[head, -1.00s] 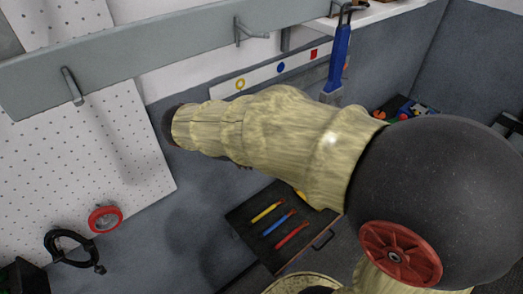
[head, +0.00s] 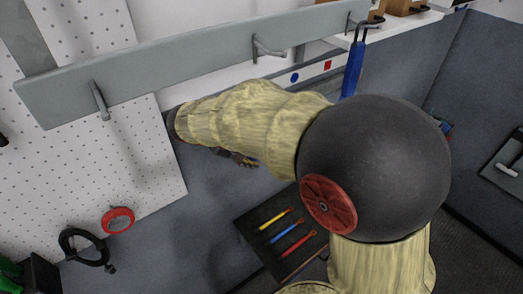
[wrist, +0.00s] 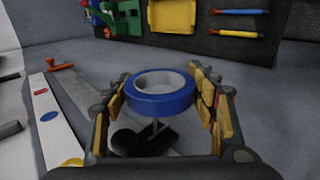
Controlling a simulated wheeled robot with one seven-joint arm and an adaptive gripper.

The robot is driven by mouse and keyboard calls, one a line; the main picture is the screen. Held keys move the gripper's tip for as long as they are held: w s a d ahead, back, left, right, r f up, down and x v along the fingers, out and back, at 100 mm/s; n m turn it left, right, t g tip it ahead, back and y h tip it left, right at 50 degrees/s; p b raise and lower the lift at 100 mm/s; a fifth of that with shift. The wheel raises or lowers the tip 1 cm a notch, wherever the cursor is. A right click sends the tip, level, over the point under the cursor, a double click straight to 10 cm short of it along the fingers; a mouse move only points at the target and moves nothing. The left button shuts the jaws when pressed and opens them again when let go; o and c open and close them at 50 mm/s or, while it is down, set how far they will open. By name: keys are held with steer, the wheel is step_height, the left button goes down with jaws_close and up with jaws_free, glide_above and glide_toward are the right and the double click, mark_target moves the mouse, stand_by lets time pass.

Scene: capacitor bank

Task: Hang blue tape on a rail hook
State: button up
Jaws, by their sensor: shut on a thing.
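A blue tape roll (wrist: 158,104) is held between the yellow-padded fingers of my gripper (wrist: 163,92) in the wrist view. Its hole faces up in that picture. In the head view only a bit of my gripper (head: 243,160) shows below my arm, and the tape is hidden. A grey rail (head: 190,62) crosses the wall above my arm. It carries a bare left hook (head: 99,100), a bare middle hook (head: 267,48) and a right hook (head: 350,24) near a hanging blue-handled tool (head: 352,72).
A red tape roll (head: 118,220) and a black cable coil (head: 80,247) hang on the white pegboard (head: 120,150). A dark panel (head: 262,250) with yellow, blue and red tools is below. A strip with coloured marks (head: 312,72) lies under the rail.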

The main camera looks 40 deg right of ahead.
steer(key=w, duration=0.2)
steer(key=shift+w+f, duration=0.35)
steer(key=shift+f, duration=0.05)
steer(key=shift+w+a+f+b, duration=0.1)
steer(key=shift+f+b, duration=0.05)
steer(key=shift+b, duration=0.2)
stand_by(0.5)
